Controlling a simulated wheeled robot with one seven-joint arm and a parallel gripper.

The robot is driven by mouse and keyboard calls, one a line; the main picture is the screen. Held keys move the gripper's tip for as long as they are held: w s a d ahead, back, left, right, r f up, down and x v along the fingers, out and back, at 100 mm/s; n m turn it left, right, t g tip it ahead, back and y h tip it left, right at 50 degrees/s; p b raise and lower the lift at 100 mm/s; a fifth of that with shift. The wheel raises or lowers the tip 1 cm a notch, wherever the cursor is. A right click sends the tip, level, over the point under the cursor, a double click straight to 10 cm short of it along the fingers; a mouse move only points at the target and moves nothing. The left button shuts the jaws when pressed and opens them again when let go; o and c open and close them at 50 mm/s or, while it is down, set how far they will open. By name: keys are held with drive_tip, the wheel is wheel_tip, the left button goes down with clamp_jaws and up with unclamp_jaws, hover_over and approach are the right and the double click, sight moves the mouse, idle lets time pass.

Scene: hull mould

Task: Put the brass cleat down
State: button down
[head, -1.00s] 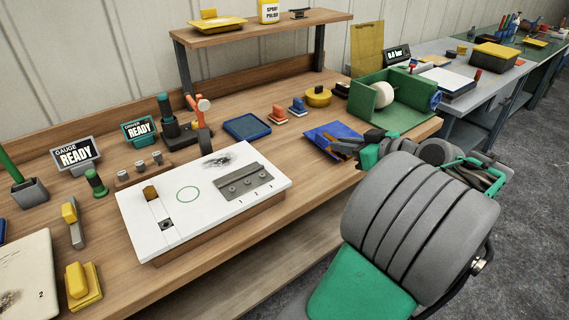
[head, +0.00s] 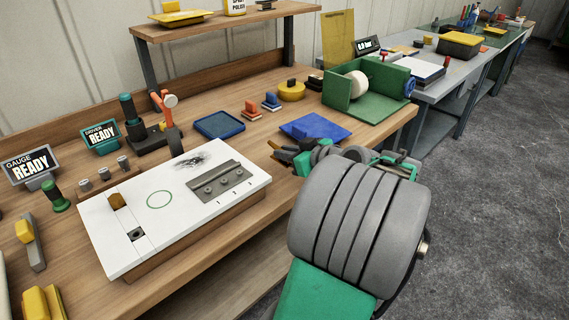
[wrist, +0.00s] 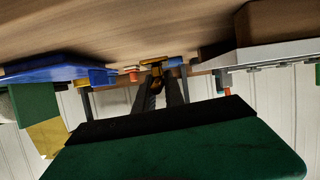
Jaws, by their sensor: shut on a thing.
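My gripper (head: 278,150) is at the front right of the wooden bench, between the white board and the blue mat. In the wrist view its two dark fingers (wrist: 159,88) reach forward and are shut on the small yellow brass cleat (wrist: 156,70) at their tips. The cleat is held a little above the bench top, as far as I can tell. In the head view the cleat is too small and too covered by the fingers to make out clearly.
The white board (head: 190,163) with a green ring and a grey slotted block (head: 214,183) lies left of my gripper. The blue mat (head: 330,127) with a blue block and the green box (head: 365,105) are right. A blue tray (head: 219,125) and small coloured blocks stand behind.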

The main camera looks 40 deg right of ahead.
sight(284, 163)
drive_tip(key=shift+w+a+f, duration=0.1)
drive_tip(key=shift+w+f, duration=0.1)
drive_tip(key=shift+f, duration=1.75)
drive_tip(key=c, duration=1.4)
unclamp_jaws()
drive_tip(key=shift+r, duration=0.1)
drive_tip(key=shift+s+r, duration=0.15)
drive_tip(key=v, duration=1.1)
drive_tip(key=shift+s, duration=0.3)
drive_tip(key=shift+r, duration=0.15)
